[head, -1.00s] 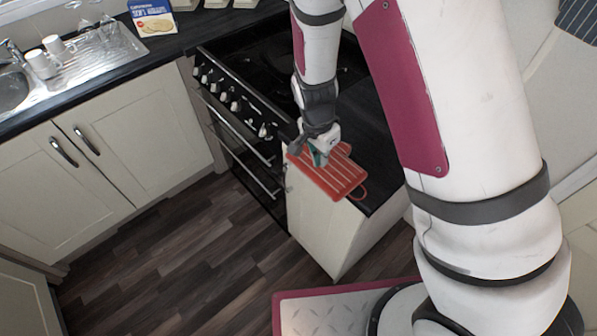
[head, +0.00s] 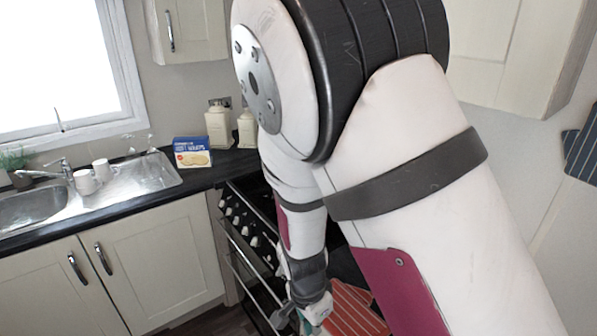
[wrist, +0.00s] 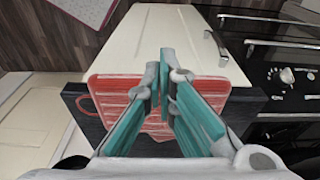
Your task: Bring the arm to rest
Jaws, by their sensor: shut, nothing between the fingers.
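My gripper (wrist: 167,88) is shut and empty in the wrist view, its teal-padded fingers meeting at the tips. It hangs over a red, white-striped board (wrist: 112,92) that lies on the dark counter (wrist: 75,113) beside the cooker. In the head view my gripper (head: 300,322) is at the bottom edge, partly cut off, next to the red board (head: 352,308). My arm hides much of the cooker and counter there. I cannot tell whether the fingers touch the board.
The cooker front (head: 247,232) with knobs and rails is just left of my arm. A sink (head: 35,208), two white mugs (head: 93,177), a blue box (head: 191,152) and cream canisters (head: 218,126) stand along the left counter. A wall cupboard (head: 525,45) is at upper right.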

